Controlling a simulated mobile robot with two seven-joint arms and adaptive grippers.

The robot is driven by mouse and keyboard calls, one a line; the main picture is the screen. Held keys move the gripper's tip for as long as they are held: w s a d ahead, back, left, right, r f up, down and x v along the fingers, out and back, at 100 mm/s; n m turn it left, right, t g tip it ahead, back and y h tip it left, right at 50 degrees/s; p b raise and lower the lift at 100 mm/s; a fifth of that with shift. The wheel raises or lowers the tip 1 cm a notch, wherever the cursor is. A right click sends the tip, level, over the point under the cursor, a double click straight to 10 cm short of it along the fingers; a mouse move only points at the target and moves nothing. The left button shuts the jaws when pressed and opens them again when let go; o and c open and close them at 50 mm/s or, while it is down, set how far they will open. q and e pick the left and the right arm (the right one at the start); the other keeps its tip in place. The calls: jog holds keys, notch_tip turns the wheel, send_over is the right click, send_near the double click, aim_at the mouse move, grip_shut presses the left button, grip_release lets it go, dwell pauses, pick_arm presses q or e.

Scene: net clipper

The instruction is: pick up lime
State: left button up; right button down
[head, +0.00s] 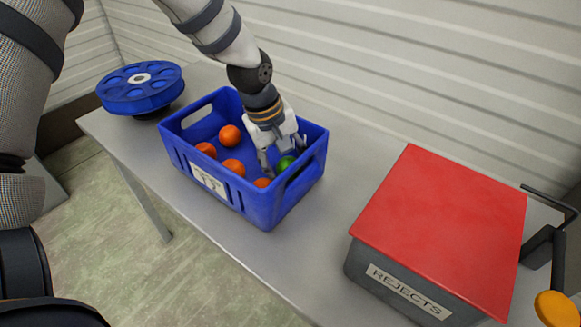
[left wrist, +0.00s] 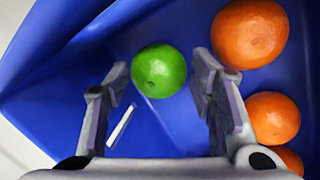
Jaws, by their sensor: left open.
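The green lime (head: 286,163) lies inside the blue crate (head: 262,206), near its right end. My left gripper (head: 281,158) reaches down into the crate from above, its fingers around the lime's position and partly hiding it. In the left wrist view the lime (left wrist: 159,71) shows just beyond and between the two open fingertips (left wrist: 162,78). My right gripper is not in view.
Several oranges (head: 229,135) share the crate; in the left wrist view one orange (left wrist: 249,33) lies right of the lime. A red-lidded rejects box (head: 440,222) stands to the right, and a blue reel (head: 141,88) at the left. A corrugated wall (head: 400,70) backs the table.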

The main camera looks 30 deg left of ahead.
aim_at(286, 160)
pick_arm(q)
jog(key=shift+w+f, duration=0.15)
jog(key=shift+f, duration=0.35)
jog(key=shift+r, duration=0.15)
jog(key=c, duration=0.8)
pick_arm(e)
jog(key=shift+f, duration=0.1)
pick_arm(q)
jog(key=shift+r, duration=0.15)
